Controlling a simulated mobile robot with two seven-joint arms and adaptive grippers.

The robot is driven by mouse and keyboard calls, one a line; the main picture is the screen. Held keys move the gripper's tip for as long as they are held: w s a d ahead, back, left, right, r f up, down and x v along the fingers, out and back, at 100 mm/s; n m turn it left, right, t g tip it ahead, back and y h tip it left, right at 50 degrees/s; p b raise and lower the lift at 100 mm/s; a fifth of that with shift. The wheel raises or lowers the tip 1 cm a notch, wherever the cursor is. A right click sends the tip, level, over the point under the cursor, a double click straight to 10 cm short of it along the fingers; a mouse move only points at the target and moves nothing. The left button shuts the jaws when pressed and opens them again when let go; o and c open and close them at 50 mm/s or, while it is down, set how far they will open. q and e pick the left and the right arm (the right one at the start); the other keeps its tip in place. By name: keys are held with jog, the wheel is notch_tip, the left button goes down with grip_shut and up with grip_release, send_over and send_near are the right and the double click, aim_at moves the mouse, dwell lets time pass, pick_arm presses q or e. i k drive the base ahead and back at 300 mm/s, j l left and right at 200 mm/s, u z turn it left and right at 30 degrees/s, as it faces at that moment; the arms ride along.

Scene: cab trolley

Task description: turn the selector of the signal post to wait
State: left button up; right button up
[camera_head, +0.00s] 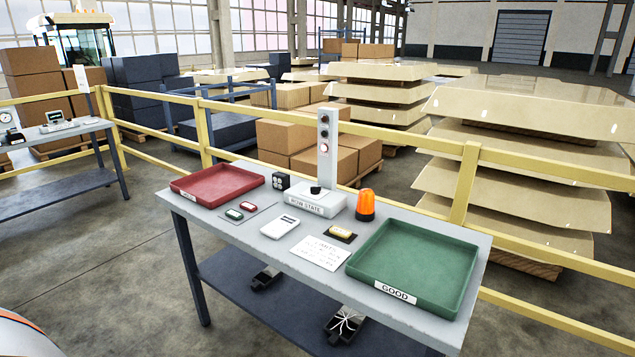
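The signal post (333,165) is a pale upright column near the back of the grey table. The selector (316,189), a small black knob, sits on the base in front of the column. Its pointer direction and any position marks are too small to read. Neither of my grippers is in view, and nothing touches the post or the selector.
On the table (232,233), a red tray (217,184) lies left and a green "GOOD" tray (413,266) right. An orange beacon (365,205) stands close right of the post, a black box (281,181) left. A yellow railing (468,180) runs behind.

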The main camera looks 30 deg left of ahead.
aim_at(315, 190)
jog(key=j+z, duration=0.15)
jog(key=j, duration=0.85)
jog(key=k+j+z, duration=0.15)
jog(key=j, duration=0.85)
jog(key=i, duration=0.05)
